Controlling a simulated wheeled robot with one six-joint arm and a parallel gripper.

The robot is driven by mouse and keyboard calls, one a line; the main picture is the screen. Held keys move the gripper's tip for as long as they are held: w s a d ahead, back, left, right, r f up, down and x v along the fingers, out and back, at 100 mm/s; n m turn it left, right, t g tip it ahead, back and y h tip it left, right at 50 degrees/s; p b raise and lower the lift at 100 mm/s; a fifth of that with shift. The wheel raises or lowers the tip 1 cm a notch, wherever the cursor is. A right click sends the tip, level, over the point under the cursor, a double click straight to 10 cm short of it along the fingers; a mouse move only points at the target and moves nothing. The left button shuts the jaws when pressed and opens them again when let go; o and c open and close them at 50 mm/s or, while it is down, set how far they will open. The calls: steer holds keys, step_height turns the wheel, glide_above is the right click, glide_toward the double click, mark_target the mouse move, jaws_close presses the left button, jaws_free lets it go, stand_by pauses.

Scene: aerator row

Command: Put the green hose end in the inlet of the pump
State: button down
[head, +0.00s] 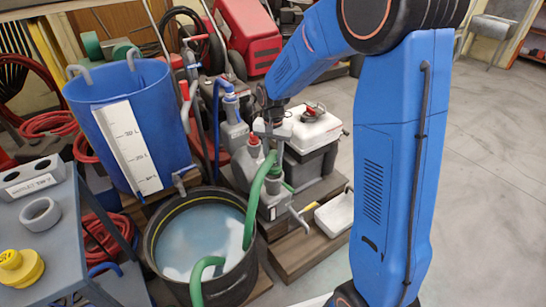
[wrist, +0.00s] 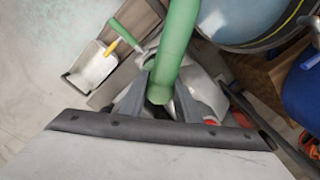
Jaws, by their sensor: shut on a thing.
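The green hose (head: 258,180) rises out of the dark round tub of water and runs up to my gripper (head: 270,128). In the wrist view my gripper (wrist: 160,98) is shut on the green hose end (wrist: 161,92), and the hose (wrist: 180,40) leads away to the top. The grey pump (head: 273,203) stands just below my gripper, beside the tub. Its grey body (wrist: 205,92) shows behind the fingers in the wrist view. The inlet of the pump is hidden or too small to make out, so I cannot tell whether the hose end touches it.
The tub (head: 157,258) stands left of the pump. A blue bin (head: 92,105) is behind it. Another grey pump with a blue hose (head: 235,130) and a white-lidded box (head: 315,125) stand close by. A white scoop (head: 336,214) lies right. The floor at right is clear.

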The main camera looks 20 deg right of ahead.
steer(key=shift+f, duration=2.1)
stand_by(0.5)
steer(key=c, duration=1.3)
jaws_free()
steer(key=shift+o, duration=0.2)
step_height(320, 180, up, 17)
steer(key=s+d+r+n+t, duration=0.15)
steer(key=s+r, duration=0.25)
steer(key=s, duration=0.5)
steer(key=s+d+r+n+t, duration=0.1)
steer(key=s+d+r+n, duration=0.15)
steer(key=s, duration=0.55)
steer(key=s+d+f+n+t, duration=0.2)
steer(key=s+d, duration=0.1)
steer(key=s, duration=1.3)
steer(key=shift+n, duration=0.3)
